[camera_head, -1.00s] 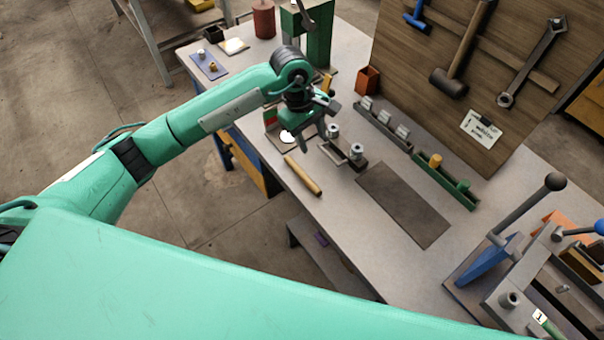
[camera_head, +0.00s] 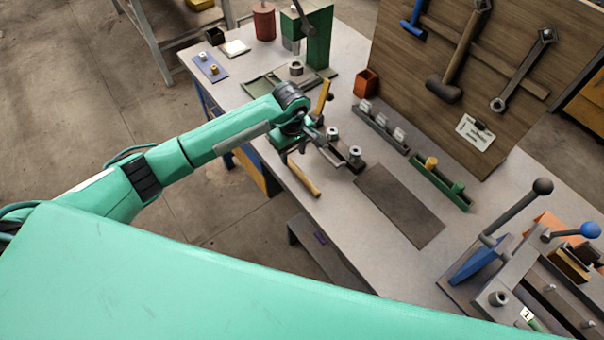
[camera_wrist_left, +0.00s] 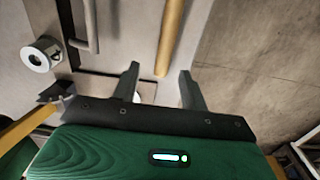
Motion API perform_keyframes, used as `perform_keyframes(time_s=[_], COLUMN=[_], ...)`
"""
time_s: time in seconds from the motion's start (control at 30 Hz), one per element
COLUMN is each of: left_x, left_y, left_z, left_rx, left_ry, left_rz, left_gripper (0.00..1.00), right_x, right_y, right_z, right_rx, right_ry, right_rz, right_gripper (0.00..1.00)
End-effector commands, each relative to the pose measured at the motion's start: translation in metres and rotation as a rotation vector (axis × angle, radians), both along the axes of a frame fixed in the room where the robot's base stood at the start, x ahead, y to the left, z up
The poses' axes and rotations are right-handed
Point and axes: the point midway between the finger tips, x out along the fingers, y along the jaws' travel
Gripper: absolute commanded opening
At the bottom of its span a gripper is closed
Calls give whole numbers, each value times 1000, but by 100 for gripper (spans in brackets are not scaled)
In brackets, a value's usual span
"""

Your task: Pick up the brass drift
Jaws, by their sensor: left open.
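The brass drift (camera_head: 304,180) is a slim golden rod lying on the grey bench near its front edge. My left gripper (camera_head: 290,157) hangs over the far end of the drift, and my wrist hides part of that end in the head view. In the left wrist view the drift (camera_wrist_left: 171,36) runs up from between the open fingertips of my left gripper (camera_wrist_left: 160,72). No contact shows, and I cannot tell the height gap. My right gripper is not in view.
A dark holder with metal cylinders (camera_head: 355,153) stands right of the drift. Beyond it are a grey block rack (camera_head: 380,130), a green rack (camera_head: 440,182) and a bare dark mat (camera_head: 399,205). A lever fixture (camera_head: 490,250) stands at the right.

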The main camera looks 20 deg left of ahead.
Motion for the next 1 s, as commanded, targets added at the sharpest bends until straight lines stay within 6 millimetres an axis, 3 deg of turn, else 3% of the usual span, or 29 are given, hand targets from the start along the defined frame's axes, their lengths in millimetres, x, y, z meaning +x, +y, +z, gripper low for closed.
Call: perform_keyframes(time_s=[0.1,0.3,0.6,0.83,1.0], left_x=[-5,-6,-5,-5,-5], left_y=[-1,0,1,1,0], left_z=[-11,-36,-43,-43,-42], left_rx=[-1,-2,1,1,-1], left_ry=[6,4,1,1,0], left_rz=[2,2,1,1,1], left_gripper=[44,44,44,1,0], right_x=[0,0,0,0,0], right_y=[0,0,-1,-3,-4], right_z=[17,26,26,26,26], right_rx=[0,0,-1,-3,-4], right_ry=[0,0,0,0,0], right_rz=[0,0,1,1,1], right_gripper=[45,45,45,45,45])
